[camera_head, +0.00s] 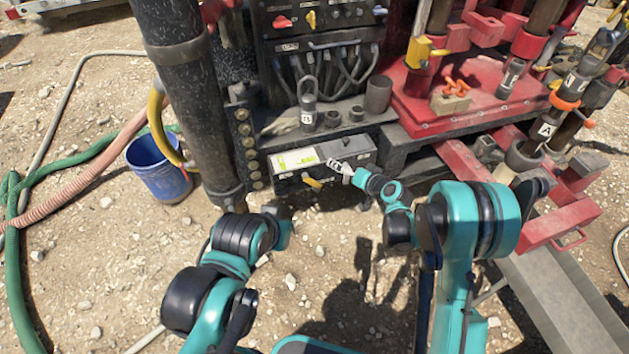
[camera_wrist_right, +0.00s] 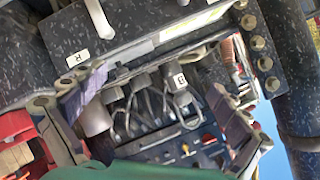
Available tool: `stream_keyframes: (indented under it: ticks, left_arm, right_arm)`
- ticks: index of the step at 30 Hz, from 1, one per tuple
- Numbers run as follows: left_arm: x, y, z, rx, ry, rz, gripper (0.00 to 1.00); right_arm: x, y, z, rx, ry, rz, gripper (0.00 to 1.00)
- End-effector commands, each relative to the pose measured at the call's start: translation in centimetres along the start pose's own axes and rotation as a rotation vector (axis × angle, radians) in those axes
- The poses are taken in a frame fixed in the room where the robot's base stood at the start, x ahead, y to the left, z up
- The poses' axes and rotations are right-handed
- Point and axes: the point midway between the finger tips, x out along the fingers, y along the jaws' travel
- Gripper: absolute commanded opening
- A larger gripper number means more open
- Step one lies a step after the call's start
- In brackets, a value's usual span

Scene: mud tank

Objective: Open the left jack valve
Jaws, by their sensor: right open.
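The dark control box (camera_head: 290,181) has a white and green label panel on top and a small yellow lever (camera_head: 312,183) low on its front. Which lever is the left jack valve cannot be read. My right gripper (camera_head: 337,164) is at the box's right part, to the right of the yellow lever. In the right wrist view its two fingers stand wide apart with nothing between them (camera_wrist_right: 160,115). A white handle (camera_wrist_right: 98,18) and a tag marked R (camera_wrist_right: 77,57) show on the box there. My left arm is low at the left; its gripper does not show.
A thick black column (camera_head: 182,90) stands left of the box, with a blue bucket (camera_head: 158,168) beside it. Hoses (camera_head: 75,165) lie at the far left. Red machinery (camera_head: 470,100) is at the right. Gravel ground in front of the box is open.

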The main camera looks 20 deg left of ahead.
Motion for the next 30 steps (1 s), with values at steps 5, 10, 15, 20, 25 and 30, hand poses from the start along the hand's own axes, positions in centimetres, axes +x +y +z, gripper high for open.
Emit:
stream_keyframes:
  ticks: [5, 10, 15, 20, 25, 30]
  left_arm:
    - [-0.2, 0.0, -0.2, 0.000, 0.000, 0.000, 0.00]
    - [-0.3, 0.0, -0.2, 0.000, 0.000, 0.000, 0.00]
    - [-0.3, 0.0, -0.2, 0.000, 0.000, 0.000, 0.00]
    - [-0.3, 0.0, -0.2, 0.000, 0.000, 0.000, 0.00]
    - [0.6, 0.0, 0.5, 0.000, 0.000, 0.000, 0.00]
    - [1.1, 0.0, 0.8, 0.000, 0.000, 0.000, 0.00]
  right_arm:
    - [5.7, 1.4, 5.4, 0.042, 0.039, -0.095, 1.00]
    - [8.1, 2.2, 9.3, 0.072, 0.064, -0.149, 1.00]
    - [9.1, 2.6, 10.9, 0.085, 0.075, -0.169, 1.00]
    - [11.1, 2.2, 10.9, 0.084, 0.074, -0.171, 1.00]
    - [14.0, 1.9, 10.8, 0.084, 0.074, -0.170, 1.00]
    - [16.0, 1.6, 10.5, 0.085, 0.074, -0.170, 1.00]
